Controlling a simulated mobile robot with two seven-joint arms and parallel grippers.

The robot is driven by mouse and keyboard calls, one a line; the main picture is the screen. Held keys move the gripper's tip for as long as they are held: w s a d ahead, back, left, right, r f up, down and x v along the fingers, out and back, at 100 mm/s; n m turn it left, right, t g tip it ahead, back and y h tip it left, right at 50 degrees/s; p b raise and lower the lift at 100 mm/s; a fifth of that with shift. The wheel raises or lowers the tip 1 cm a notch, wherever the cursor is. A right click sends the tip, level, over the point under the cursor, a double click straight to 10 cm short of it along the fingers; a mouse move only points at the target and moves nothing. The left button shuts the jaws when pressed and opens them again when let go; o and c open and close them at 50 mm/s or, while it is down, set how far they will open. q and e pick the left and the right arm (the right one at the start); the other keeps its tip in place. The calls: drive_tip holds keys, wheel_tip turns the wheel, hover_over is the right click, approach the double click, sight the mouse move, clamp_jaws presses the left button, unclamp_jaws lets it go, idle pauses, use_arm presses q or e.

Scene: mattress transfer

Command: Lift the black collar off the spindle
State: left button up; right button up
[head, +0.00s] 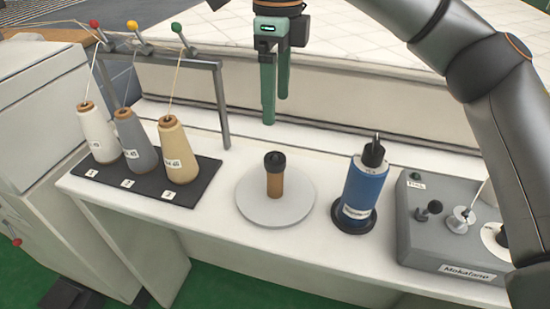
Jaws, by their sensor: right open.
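A black collar (275,158) sits around the top of a short brown spindle (275,184). The spindle stands upright at the middle of a round pale disc (252,209) on the white bench. My right gripper (275,111), with green fingers, points down above and behind the collar in the picture. It is open, with nothing between the fingers, and apart from the collar. My left gripper cannot be made out.
A blue spool (365,188) with a black top stands right of the disc. A grey control box (420,245) with knobs is at the right. At the left, thread cones (178,150) stand on a black mat (190,186) below a metal frame (222,105).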

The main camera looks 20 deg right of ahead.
hover_over(275, 156)
drive_tip(key=f, duration=0.4)
drive_tip(key=f+b, duration=0.1)
drive_tip(key=f, duration=0.1)
drive_tip(key=shift+d+f, duration=0.15)
drive_tip(key=shift+d, duration=0.1)
drive_tip(key=f, duration=0.4)
drive_tip(key=shift+a+f, duration=0.2)
drive_tip(key=shift+f, duration=0.7)
drive_tip(key=c, duration=0.7)
use_arm(q)
drive_tip(key=shift+s+f, duration=0.2)
drive_tip(key=shift+f, duration=0.5)
use_arm(e)
clamp_jaws()
